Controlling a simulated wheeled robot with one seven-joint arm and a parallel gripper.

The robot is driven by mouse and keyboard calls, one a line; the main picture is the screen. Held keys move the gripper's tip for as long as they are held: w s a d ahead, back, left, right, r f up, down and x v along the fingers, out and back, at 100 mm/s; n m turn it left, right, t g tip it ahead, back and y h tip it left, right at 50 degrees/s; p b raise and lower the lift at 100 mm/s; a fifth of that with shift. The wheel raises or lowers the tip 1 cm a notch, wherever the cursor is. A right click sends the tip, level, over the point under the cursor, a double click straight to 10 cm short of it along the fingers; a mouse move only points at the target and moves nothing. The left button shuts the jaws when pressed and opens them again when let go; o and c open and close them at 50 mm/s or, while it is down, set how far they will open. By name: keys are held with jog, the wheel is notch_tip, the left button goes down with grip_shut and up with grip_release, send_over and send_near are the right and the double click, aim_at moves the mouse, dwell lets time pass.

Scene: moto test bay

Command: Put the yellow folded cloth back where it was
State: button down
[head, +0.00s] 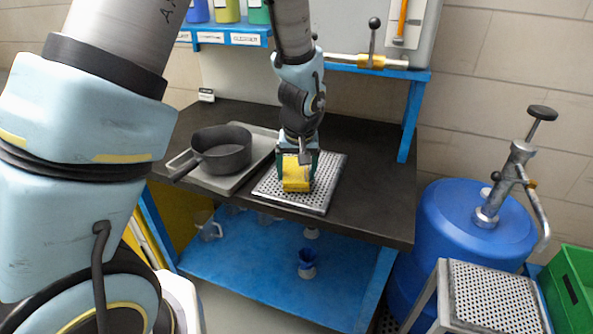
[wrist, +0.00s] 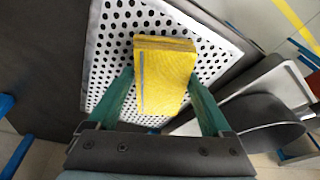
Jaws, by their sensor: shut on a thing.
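The yellow folded cloth (head: 296,174) is in my gripper (head: 298,168), over the perforated metal tray (head: 325,190) on the dark bench top. In the wrist view the cloth (wrist: 165,75) sits between the two green fingers of my gripper (wrist: 163,100), with the white perforated tray (wrist: 112,50) behind it. The cloth has a blue stripe along one side. I cannot tell whether its lower end touches the tray.
A dark pan (head: 222,150) stands on a grey tray (head: 258,150) left of the perforated tray. A blue shelf with bottles (head: 228,12) is above the bench (head: 375,200). A blue drum (head: 470,240) with a pump stands right. The bench's right part is clear.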

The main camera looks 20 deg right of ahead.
jog(key=shift+f+b, duration=0.35)
jog(key=shift+f, duration=0.15)
jog(key=shift+f, duration=0.1)
grip_release()
jog(key=shift+p+v, duration=0.45)
jog(key=shift+v, duration=0.5)
jog(key=d+b+v, duration=0.1)
jog(key=b+v, duration=0.1)
jog(key=v, duration=0.9)
jog(key=a+f+n+g, duration=0.1)
jog(key=a+f+n, duration=0.2)
jog(key=a, duration=2.7)
jog(key=shift+a+f, duration=0.25)
